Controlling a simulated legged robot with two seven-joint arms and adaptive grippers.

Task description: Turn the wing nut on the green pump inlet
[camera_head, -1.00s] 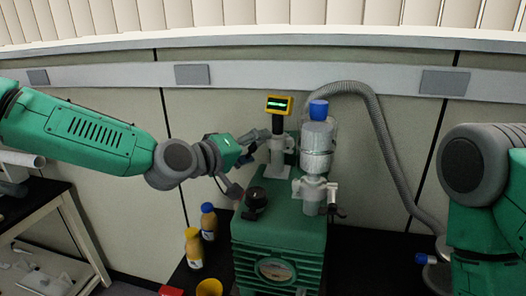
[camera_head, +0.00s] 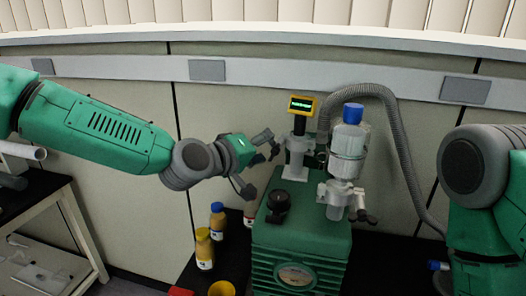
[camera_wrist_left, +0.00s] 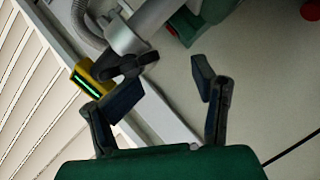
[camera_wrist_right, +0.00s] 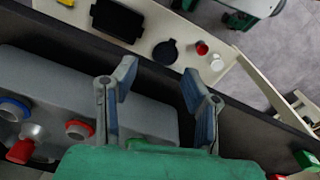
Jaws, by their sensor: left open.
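The green pump (camera_head: 300,240) stands on the dark bench. Its grey inlet post (camera_head: 297,160) rises from the top under a yellow display. The black wing nut (camera_wrist_left: 128,64) sits on the grey pipe in the left wrist view, beside the display. My left gripper (camera_head: 260,164) is open just left of the inlet post. In the left wrist view (camera_wrist_left: 165,88), one finger is close to the wing nut, the other well to the right; nothing is held, and contact cannot be told. My right gripper (camera_wrist_right: 158,82) is open and empty in the right wrist view; the head view does not show its fingers.
A blue-capped clear vessel (camera_head: 348,145) and a grey hose (camera_head: 400,150) stand right of the inlet. A black knob (camera_head: 278,203) is on the pump top. Bottles with blue (camera_head: 217,218) and yellow (camera_head: 204,248) caps stand left of the pump.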

